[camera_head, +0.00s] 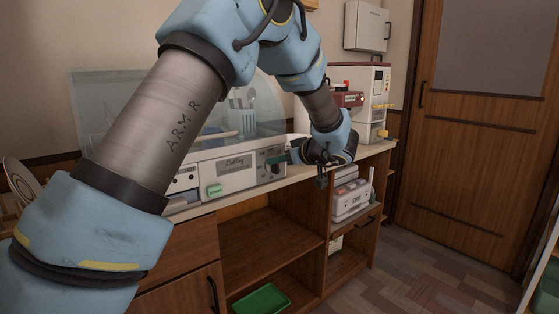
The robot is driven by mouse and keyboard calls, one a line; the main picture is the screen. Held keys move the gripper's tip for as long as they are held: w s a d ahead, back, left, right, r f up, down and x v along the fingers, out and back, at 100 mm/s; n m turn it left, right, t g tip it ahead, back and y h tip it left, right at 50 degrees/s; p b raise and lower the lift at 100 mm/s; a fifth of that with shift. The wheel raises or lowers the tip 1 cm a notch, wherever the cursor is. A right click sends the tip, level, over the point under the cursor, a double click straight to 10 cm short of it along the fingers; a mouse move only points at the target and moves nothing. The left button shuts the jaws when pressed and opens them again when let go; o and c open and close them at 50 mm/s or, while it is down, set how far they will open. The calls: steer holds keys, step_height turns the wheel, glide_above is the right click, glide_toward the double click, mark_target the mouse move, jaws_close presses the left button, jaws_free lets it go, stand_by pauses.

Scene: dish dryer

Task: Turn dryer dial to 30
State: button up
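The dish dryer (236,166) stands on the wooden counter, with a white front panel and a clear cover over dishes and utensils. The dial's setting is too small to read. My gripper (296,156) is at the right end of the panel, close to the dial. I cannot tell whether it touches the dial. Its fingers are small, dark and partly hidden by my wrist.
A red and cream machine (372,95) stands on the counter to the right, behind my wrist. Open shelves lie below the counter, with a green tray (262,299) at the bottom. A wooden door (478,130) is at the right. The patterned floor before it is clear.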

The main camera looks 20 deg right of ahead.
jaws_close()
stand_by(0.5)
